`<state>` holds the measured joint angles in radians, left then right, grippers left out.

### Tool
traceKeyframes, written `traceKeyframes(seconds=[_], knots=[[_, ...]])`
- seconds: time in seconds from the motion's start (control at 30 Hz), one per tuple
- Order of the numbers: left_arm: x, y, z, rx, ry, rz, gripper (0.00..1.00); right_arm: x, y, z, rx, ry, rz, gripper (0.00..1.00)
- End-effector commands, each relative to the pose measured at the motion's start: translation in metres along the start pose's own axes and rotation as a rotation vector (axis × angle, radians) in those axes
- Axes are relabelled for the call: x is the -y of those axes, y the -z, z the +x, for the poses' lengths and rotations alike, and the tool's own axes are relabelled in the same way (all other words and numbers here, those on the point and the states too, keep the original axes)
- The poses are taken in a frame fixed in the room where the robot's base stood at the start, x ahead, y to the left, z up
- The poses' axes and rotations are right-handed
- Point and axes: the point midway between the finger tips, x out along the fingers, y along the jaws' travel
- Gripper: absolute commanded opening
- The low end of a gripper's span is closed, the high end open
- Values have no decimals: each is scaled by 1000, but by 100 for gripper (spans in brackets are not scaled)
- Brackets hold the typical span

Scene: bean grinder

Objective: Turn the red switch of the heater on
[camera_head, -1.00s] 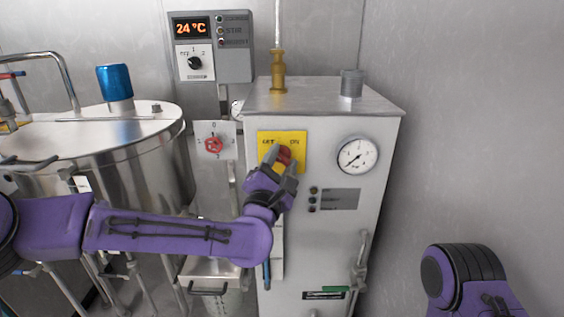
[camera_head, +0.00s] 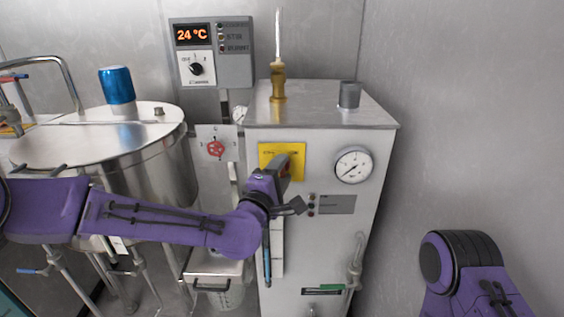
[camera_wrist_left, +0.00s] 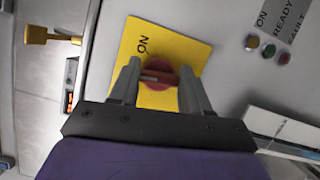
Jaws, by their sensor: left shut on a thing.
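The white heater cabinet (camera_head: 345,235) carries a yellow plate (camera_head: 297,149) on its front. The red switch (camera_head: 285,170) sits on this plate, partly hidden by my left gripper (camera_head: 279,175). In the left wrist view, the red switch (camera_wrist_left: 158,73) lies between the two fingers of my left gripper (camera_wrist_left: 158,85), which is shut on it. The yellow plate (camera_wrist_left: 185,48) shows the word ON just beyond the fingers, on the upper left. My right gripper is outside the views; only my right arm shows at the lower right.
A round gauge (camera_head: 353,165) and small indicator lights (camera_head: 311,204) are right of the plate. A brass fitting (camera_head: 278,82) stands on top. A steel tank (camera_head: 95,150), a red valve knob (camera_head: 216,149) and a 24 °C control box (camera_head: 212,52) are to the left.

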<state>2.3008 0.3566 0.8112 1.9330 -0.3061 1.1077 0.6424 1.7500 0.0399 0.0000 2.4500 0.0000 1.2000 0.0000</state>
Motion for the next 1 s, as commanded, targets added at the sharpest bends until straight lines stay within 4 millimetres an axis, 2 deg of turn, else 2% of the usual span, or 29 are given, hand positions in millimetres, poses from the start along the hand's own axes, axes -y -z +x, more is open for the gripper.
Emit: traceKeyframes(seconds=[0.03, 0.6, 1.0], knots=[[-6, -1, 0, 0, 18, 41, 16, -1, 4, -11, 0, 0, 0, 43], [-8, -2, 0, 1, 223, 537, 16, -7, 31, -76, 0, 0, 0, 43], [-5, -2, 0, 1, 328, 792, 16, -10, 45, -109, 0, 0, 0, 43]])
